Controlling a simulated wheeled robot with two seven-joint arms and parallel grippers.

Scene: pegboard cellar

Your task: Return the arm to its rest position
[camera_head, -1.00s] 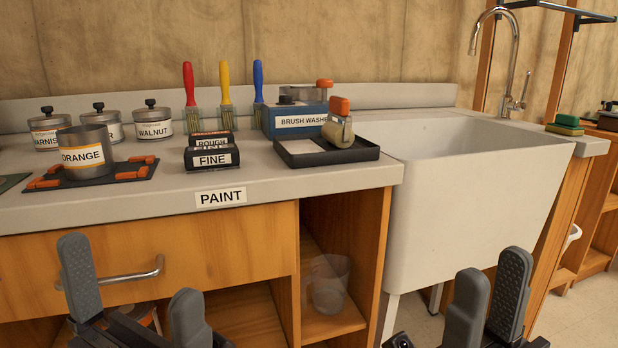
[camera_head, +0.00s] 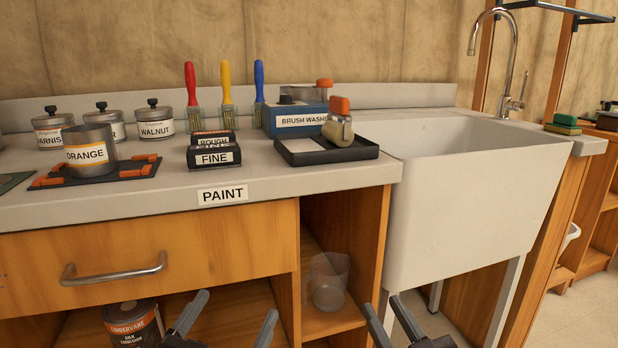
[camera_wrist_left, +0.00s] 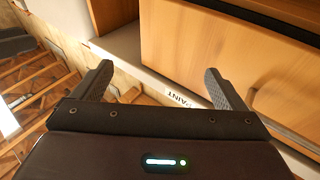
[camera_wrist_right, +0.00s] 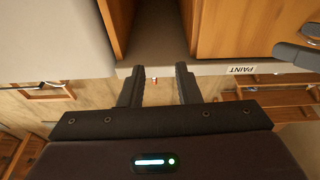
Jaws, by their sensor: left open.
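My left gripper (camera_head: 228,312) is low in the head view, in front of the open shelf under the drawer. Its two fingers stand wide apart, and the left wrist view shows nothing between them (camera_wrist_left: 160,85). My right gripper (camera_head: 386,304) is to its right, in front of the sink's left leg. Its fingers are apart with a narrower gap, and the right wrist view shows nothing held between them (camera_wrist_right: 159,88). Both grippers are below the worktop (camera_head: 165,205) and touch nothing that I can see. The arms themselves are mostly out of the head view.
A drawer handle (camera_head: 113,270) juts out below. A clear cup (camera_head: 330,285) and a tin (camera_head: 133,325) stand on shelves. The sink (camera_head: 475,205) is at right.

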